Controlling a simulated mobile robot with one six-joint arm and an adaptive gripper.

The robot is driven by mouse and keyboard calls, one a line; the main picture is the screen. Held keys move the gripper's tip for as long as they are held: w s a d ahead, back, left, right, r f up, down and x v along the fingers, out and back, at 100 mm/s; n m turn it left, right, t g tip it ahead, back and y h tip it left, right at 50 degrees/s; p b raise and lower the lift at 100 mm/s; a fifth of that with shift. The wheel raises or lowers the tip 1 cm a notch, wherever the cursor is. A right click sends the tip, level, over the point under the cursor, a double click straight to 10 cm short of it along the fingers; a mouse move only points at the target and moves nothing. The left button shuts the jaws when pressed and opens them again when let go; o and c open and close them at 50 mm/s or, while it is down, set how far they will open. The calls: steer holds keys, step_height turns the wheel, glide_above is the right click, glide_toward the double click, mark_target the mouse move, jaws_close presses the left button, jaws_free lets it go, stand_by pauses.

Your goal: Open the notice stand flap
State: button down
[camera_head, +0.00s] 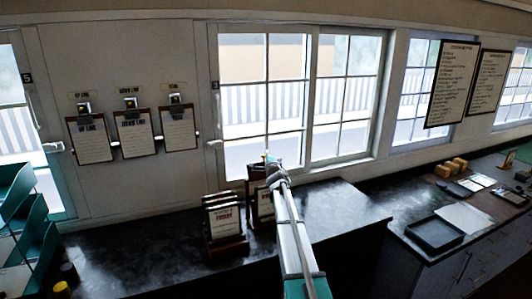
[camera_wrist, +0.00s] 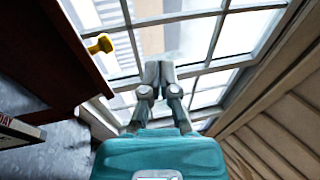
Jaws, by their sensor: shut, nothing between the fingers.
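The notice stand (camera_head: 258,173) is dark reddish-brown and stands on the black counter by the window, partly hidden behind my arm. In the wrist view a large dark red panel (camera_wrist: 58,45), which looks like part of the stand, fills the upper left. A yellow knob (camera_wrist: 100,45) sticks out from its right edge. My gripper (camera_wrist: 159,66) is shut and empty, to the right of the knob and apart from it. In the head view my gripper (camera_head: 268,160) is small, near the stand's top, against the window. Whether the flap is open is unclear.
Another printed edge (camera_wrist: 20,130) shows at lower left in the wrist view. Windows (camera_head: 262,90) lie behind. A black tray (camera_head: 435,233) sits on the right counter. The left counter is mostly clear.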

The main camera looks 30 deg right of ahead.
steer(key=s+a+r+p, duration=0.1)
steer(key=s+r+p, duration=0.2)
steer(key=s, duration=0.2)
steer(key=shift+s+a+r, duration=0.2)
steer(key=shift+s+r, duration=0.05)
steer(key=shift+s, duration=0.15)
steer(key=shift+f, duration=0.1)
steer(key=s+a+f+n+g+b, duration=0.3)
steer(key=s+a+f+b, duration=0.15)
steer(key=f, duration=0.45)
steer(key=s+a+f+n+g+b, duration=0.2)
steer(key=s+a+f+g+b, duration=0.25)
steer(key=f, duration=0.45)
steer(key=s+a+f+n+g+b, duration=0.3)
steer(key=s+a+f, duration=0.2)
steer(key=a+f, duration=0.3)
steer(key=s+a+f+n+g+y+b, duration=0.2)
steer(key=s+a+f+n+g+b, duration=0.2)
steer(key=s, duration=0.8)
steer(key=s+a+f+n+g+y+b, duration=0.2)
steer(key=s+a+f+n+g+b, duration=0.3)
steer(key=s+a+f+n, duration=0.4)
steer(key=s+a+f, duration=0.3)
steer(key=s+f, duration=0.1)
steer(key=shift+s+y, duration=0.15)
steer(key=shift+y, duration=0.15)
steer(key=shift+f, duration=0.15)
